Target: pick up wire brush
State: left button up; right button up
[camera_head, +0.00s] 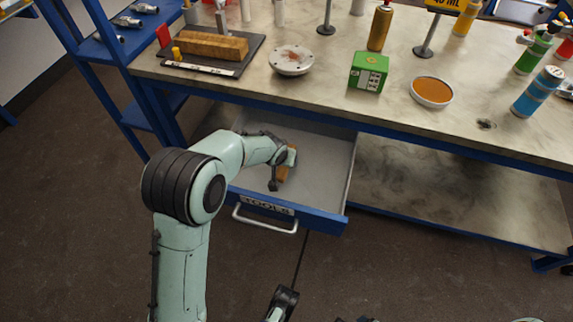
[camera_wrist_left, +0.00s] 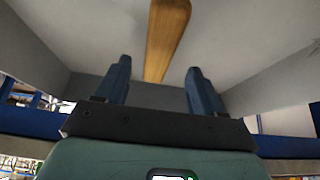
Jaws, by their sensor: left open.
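The wire brush shows its brown wooden handle (camera_head: 282,174) inside the open drawer (camera_head: 325,186), partly hidden by my left gripper (camera_head: 284,166). In the left wrist view the handle (camera_wrist_left: 167,36) runs from the top edge down toward the gap between the fingers. My left gripper (camera_wrist_left: 158,70) is open there, with one finger either side of the line of the handle and nothing visibly clamped. Whether the fingers are level with the handle cannot be told. The bristles are not visible.
The drawer has a blue front and a pale handle (camera_head: 264,219). The workbench top (camera_head: 460,125) is above it, carrying a wooden block (camera_head: 210,45), a white flange (camera_head: 292,60), a green box (camera_head: 369,71) and an orange-filled dish (camera_head: 432,91). A blue shelf rack stands left.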

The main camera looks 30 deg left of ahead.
pick_arm(q)
jog(key=b+x, duration=0.1)
jog(key=x, duration=0.1)
jog(key=shift+f, duration=0.45)
jog(key=shift+b+x, duration=0.6)
jog(key=shift+x, duration=0.55)
jog(key=shift+w+f, duration=0.1)
jog(key=shift+w, duration=0.1)
pick_arm(e)
jog(key=f, duration=0.1)
jog(key=d+f, duration=0.1)
jog(key=f, duration=0.1)
jog(key=shift+s+d+f, duration=0.1)
jog(key=shift+s+d, duration=0.05)
jog(key=shift+s, duration=0.1)
pick_arm(q)
jog(key=shift+f, duration=0.2)
